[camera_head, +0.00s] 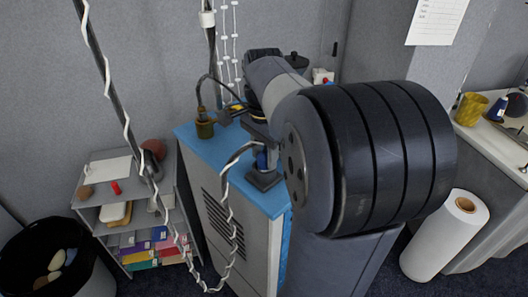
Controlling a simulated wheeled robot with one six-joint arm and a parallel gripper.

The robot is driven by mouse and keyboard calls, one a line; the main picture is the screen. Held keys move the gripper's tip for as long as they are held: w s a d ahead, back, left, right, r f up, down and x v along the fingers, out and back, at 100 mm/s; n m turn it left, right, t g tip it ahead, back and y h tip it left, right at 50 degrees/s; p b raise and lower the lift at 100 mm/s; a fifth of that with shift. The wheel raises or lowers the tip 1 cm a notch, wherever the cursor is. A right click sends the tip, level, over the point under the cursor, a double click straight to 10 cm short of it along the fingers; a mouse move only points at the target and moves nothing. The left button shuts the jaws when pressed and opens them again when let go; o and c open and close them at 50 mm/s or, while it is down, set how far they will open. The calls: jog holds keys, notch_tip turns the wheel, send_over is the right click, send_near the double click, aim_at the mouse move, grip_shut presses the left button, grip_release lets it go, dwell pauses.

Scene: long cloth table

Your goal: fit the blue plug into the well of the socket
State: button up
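A small blue piece, which looks like the blue plug (262,160), shows above a dark square block on the blue-topped cabinet. The block looks like the socket (265,181); its well is hidden, and I cannot tell whether the plug is in it or only above it. My gripper (259,143) points down right above the blue piece, partly behind my large dark arm joint. Its fingers are too small and covered to tell whether they are shut on the plug.
The cabinet's blue top (221,148) has free room at the front left. An olive cylinder (204,126) stands near its left edge. A grey shelf (127,215) stands at left, a dark bin (85,272) at lower left, and a white roll (440,240) at right.

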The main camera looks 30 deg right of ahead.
aim_at(264, 152)
jog(key=shift+o, duration=1.2)
jog(key=shift+r, duration=0.15)
notch_tip(264, 152, up, 12)
jog(key=shift+p, duration=0.4)
notch_tip(264, 152, down, 12)
jog(key=shift+b, duration=0.35)
notch_tip(264, 152, up, 3)
jog(key=shift+f, duration=0.1)
jog(key=shift+r, duration=0.45)
